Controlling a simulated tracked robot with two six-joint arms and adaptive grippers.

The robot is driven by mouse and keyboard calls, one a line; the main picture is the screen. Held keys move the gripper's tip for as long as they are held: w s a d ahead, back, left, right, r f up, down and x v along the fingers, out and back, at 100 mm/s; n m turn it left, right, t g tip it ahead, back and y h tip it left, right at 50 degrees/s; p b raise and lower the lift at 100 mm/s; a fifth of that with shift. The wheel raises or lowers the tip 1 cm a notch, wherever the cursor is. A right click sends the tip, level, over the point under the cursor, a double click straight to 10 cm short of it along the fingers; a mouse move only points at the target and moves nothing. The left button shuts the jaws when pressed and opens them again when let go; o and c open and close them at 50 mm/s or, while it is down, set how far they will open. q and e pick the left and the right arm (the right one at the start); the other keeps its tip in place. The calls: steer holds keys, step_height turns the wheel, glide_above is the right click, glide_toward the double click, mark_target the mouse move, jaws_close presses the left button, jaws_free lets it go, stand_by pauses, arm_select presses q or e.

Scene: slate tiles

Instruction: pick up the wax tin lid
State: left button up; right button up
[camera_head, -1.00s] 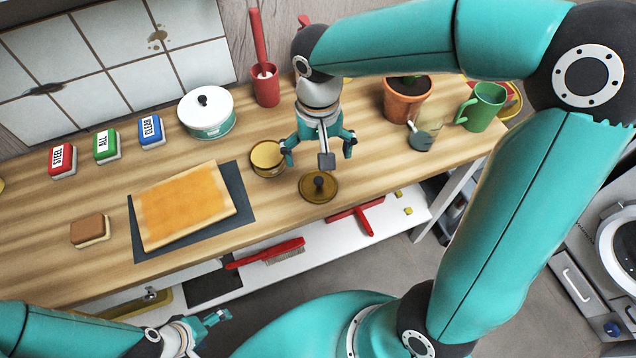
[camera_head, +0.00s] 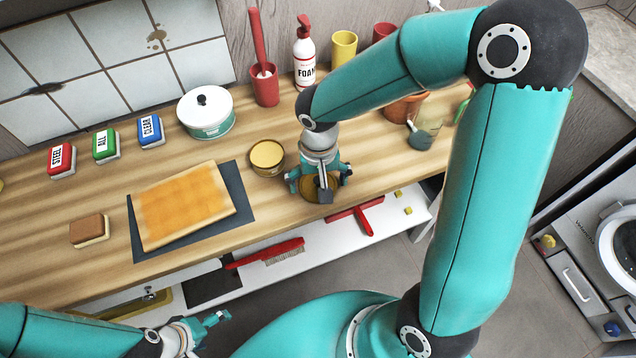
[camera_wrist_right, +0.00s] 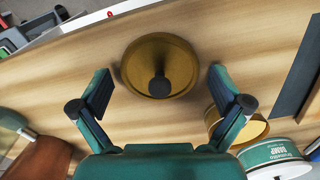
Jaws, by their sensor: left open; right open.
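The wax tin lid is a round brassy disc with a dark knob, lying flat near the front edge of the wooden counter. In the head view the lid (camera_head: 311,189) is largely hidden by my right gripper (camera_head: 320,185). In the right wrist view the lid (camera_wrist_right: 160,58) shows whole, knob toward the camera. My right gripper (camera_wrist_right: 160,88) is open, its two fingers on either side of the lid and apart from it. The open wax tin (camera_head: 267,156) stands just left of the lid. My left gripper (camera_head: 213,324) is open and empty at the lower left, away from the counter.
A lidded white pot (camera_head: 206,112), a red holder (camera_head: 265,88) and a foam bottle (camera_head: 304,55) stand behind. A board (camera_head: 187,204) on a dark mat lies left. A terracotta pot (camera_head: 405,108) is right. A red brush (camera_head: 266,252) lies on the shelf below.

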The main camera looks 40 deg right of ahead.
steer(key=shift+c, duration=0.2)
steer(key=c, duration=0.8)
steer(key=shift+c, duration=0.9)
steer(key=shift+s, duration=0.1)
